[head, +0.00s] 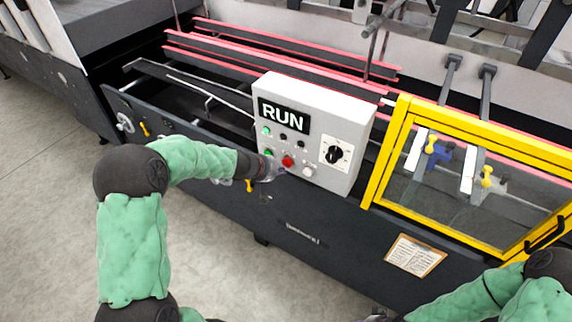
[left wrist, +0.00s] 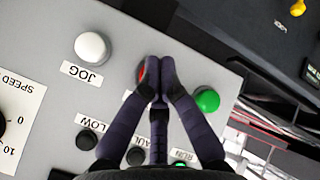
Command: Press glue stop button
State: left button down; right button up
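A light grey control box (head: 320,110) with a lit RUN display (head: 283,116) stands on the machine's front. Its lower row has a green button (head: 268,153), a red button (head: 288,161) and a white button (head: 308,171). My left gripper (head: 276,170) is at this row, just by the red button. In the left wrist view, my left gripper's fingers (left wrist: 156,66) are together and empty, partly covering the red button (left wrist: 142,72). I cannot tell whether they touch it. No glue stop label is readable. My right gripper (head: 376,315) barely shows at the bottom edge.
The white button is labelled JOG (left wrist: 90,46) in the left wrist view; the green button (left wrist: 207,99) is on the other side of the fingers. A black selector knob (head: 334,154) is on the box. A yellow-framed guard door (head: 400,130) stands to the right.

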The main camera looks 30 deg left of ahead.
pick_arm(q)
jog(key=shift+w, duration=0.1)
dwell(0.3)
jog(key=shift+w, duration=0.35)
jog(key=shift+w+d, duration=0.1)
jog(key=shift+w, duration=0.35)
dwell(0.8)
jog(key=shift+s, duration=0.15)
jog(key=shift+s+b, duration=0.55)
jog(key=shift+s, duration=0.2)
jog(key=s, duration=0.1)
jog(key=s+b, duration=0.1)
jog(key=s, duration=0.1)
jog(key=s+b, duration=0.1)
jog(key=s, duration=0.1)
jog(key=shift+a, duration=0.3)
